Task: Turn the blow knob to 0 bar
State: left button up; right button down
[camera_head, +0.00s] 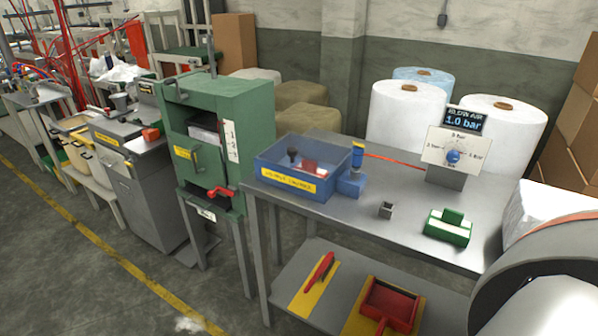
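The blow knob (453,156) is a small blue round knob on a white dial plate (437,149). The plate stands on a grey block at the back right of the grey metal table (404,225). Bar labels surround the knob, but they and its pointer are too small to read surely. The dark display (464,121) above the plate reads "BLOW AIR 1.0 bar". Neither of my grippers is in view, and nothing touches the knob.
White rolls (405,113) stand behind. A large rounded grey-white shape (545,290) fills the lower right corner.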

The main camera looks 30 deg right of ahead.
aim_at(453, 156)
jog(key=z, duration=2)
jog(key=k+l+u, duration=0.2)
jog(key=l, duration=0.2)
jog(key=i+l, duration=0.05)
jog(key=i, duration=0.05)
